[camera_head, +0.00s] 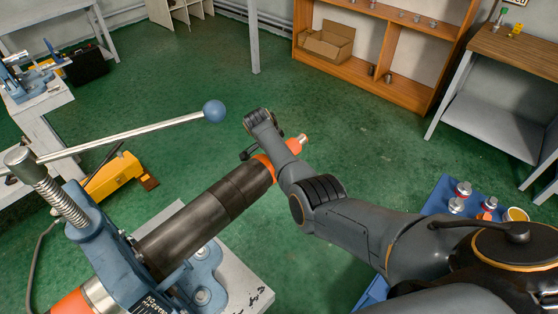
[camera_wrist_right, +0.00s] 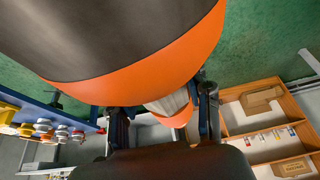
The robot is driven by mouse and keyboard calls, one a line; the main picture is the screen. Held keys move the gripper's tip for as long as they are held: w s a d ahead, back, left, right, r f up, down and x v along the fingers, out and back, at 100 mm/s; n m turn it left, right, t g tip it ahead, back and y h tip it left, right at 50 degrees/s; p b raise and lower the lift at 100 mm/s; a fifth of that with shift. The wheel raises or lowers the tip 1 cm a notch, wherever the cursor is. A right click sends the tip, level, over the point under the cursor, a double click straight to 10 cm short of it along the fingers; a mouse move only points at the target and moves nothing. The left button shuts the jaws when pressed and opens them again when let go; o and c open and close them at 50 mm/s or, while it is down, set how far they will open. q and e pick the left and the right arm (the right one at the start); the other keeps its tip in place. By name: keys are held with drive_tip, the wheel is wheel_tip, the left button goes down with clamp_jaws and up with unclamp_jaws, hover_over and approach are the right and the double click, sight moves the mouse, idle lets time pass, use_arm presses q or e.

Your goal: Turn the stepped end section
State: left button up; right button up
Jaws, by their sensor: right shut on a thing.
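A long dark pipe (camera_head: 215,205) lies clamped in a blue pipe vise (camera_head: 110,260) at the lower left of the head view. Its far end has an orange band and a narrower stepped end section (camera_head: 296,144) with a pale metal tip. My right gripper (camera_head: 270,152) is at that end, its wrist and arm covering part of it in the head view. In the right wrist view, the fingers stand on both sides of the stepped end section (camera_wrist_right: 168,103), shut on it beneath the large orange band (camera_wrist_right: 150,70). My left gripper is not in view.
The vise's long handle with a blue ball (camera_head: 214,111) reaches out above the pipe. A blue surface (camera_head: 440,200) with several small containers is at the right. A wooden shelf (camera_head: 385,65) stands at the back.

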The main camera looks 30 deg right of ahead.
idle(0.5)
drive_tip(key=o, duration=1.2)
drive_tip(key=shift+c, duration=0.2)
drive_tip(key=shift+r, duration=0.1)
drive_tip(key=v, duration=1.1)
drive_tip(key=shift+a+r, duration=0.15)
drive_tip(key=shift+r, duration=0.2)
drive_tip(key=shift+f, duration=0.1)
